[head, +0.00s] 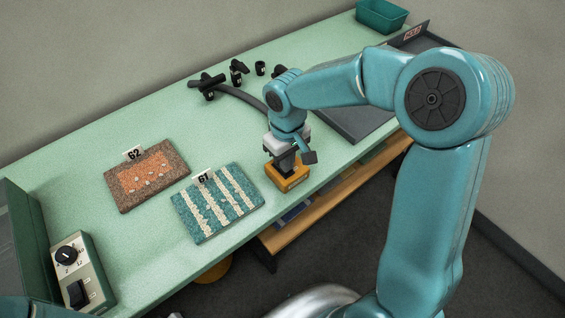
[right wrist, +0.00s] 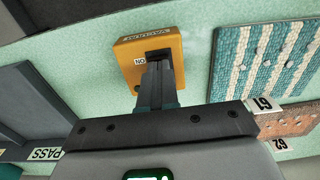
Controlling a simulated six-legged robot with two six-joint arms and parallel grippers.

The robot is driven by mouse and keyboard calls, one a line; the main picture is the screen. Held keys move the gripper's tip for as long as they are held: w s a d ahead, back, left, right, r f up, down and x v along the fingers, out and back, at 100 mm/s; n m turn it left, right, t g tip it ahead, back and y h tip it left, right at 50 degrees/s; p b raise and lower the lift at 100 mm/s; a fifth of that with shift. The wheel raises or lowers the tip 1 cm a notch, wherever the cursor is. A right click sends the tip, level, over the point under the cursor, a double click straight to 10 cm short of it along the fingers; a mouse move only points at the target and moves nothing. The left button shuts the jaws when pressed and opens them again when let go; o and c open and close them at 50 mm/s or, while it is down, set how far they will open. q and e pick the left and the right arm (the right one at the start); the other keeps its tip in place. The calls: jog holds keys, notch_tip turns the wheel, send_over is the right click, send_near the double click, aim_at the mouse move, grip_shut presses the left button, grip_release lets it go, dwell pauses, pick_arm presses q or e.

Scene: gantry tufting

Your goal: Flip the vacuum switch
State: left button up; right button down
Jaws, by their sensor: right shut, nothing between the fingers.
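The vacuum switch is an orange box (head: 291,181) near the front edge of the green table, right of the striped sample. In the right wrist view the box (right wrist: 133,73) carries a "VACUUM" label and the word "ON" beside a dark rocker. My right gripper (head: 287,168) points down at the box top. Its fingers (right wrist: 158,66) are shut with nothing between them, and the tips are at the rocker. They hide part of the rocker, so I cannot tell its position or whether they touch it. My left gripper is not in view.
Striped sample 61 (head: 218,204) and orange-brown sample 62 (head: 147,177) lie left of the switch. A control box (head: 88,264) with a dial stands at lower left. Black fittings (head: 208,84) and a grey hose (head: 243,95) lie behind. A dark tray (head: 352,122) is at right.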

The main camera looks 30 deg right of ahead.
jog(key=shift+r+p, duration=0.55)
jog(key=shift+r, duration=0.3)
jog(key=shift+r+p, duration=0.6)
jog(key=shift+r, duration=0.25)
notch_tip(320, 180, up, 2)
jog(key=shift+r+p, duration=0.1)
jog(key=shift+p, duration=0.7)
jog(key=shift+r+p, duration=0.5)
jog(key=shift+r, duration=0.2)
jog(key=shift+f, duration=0.15)
jog(key=shift+s, duration=0.15)
